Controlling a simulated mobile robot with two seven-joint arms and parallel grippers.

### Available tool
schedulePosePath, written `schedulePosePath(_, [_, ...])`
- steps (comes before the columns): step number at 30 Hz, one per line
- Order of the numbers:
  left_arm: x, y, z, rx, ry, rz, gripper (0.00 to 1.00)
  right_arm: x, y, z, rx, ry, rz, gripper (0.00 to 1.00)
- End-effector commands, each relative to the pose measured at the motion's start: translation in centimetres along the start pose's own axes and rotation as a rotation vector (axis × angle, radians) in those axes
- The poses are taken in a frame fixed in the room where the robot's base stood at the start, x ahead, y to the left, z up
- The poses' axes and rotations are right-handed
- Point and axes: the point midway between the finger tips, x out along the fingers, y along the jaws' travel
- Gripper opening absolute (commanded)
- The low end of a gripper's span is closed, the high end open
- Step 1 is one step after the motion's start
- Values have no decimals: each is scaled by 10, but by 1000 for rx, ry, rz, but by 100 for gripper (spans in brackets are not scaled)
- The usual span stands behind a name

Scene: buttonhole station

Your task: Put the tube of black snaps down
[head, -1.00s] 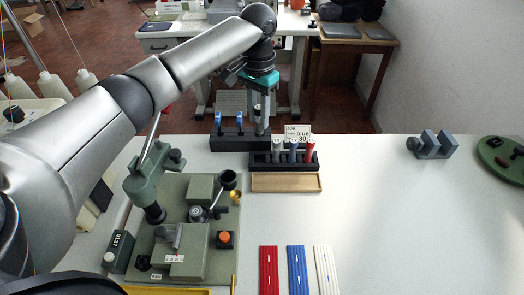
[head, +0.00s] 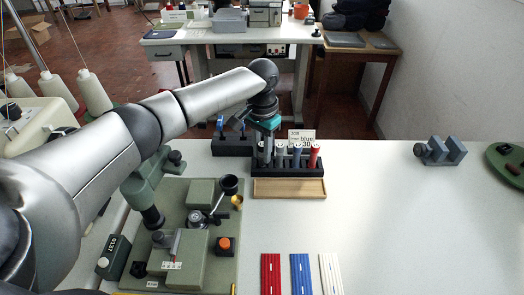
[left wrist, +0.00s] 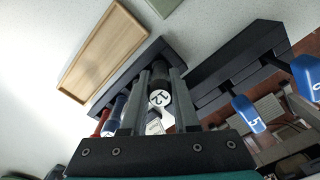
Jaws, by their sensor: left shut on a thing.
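My left gripper (head: 264,146) is shut on the tube of black snaps (left wrist: 158,90), a dark tube with a white end marked 12 in the left wrist view. The gripper points down at the left end of the black tube rack (head: 290,171). The tube's lower end is at the rack, but I cannot tell whether it is seated in a slot. A grey-topped tube (head: 281,152), a blue tube (head: 297,155) and a red tube (head: 314,154) stand in the rack to its right. My right gripper is not in view.
A wooden tray (head: 290,188) lies in front of the rack. A dark holder with blue-handled tools (head: 232,146) stands close on the left. The green press (head: 200,240) is at front left. The table to the right is mostly clear.

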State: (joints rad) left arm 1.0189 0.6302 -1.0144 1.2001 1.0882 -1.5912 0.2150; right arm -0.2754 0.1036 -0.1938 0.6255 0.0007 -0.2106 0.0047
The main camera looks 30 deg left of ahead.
Motion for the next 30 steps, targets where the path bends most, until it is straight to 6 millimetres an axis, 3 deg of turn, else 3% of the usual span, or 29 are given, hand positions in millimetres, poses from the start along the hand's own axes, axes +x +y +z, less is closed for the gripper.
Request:
schedulePosePath(4, [3,0,0,0,0,1,0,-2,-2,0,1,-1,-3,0])
schedulePosePath(5, [3,0,0,0,1,0,32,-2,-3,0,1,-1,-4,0])
schedulePosePath(12, [3,0,0,0,0,0,59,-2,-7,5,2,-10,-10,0])
schedulePosePath(22, [-2,0,0,0,1,-1,59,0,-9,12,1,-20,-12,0])
schedulePosePath(30, [-54,0,-1,0,4,1,59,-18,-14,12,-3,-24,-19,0])
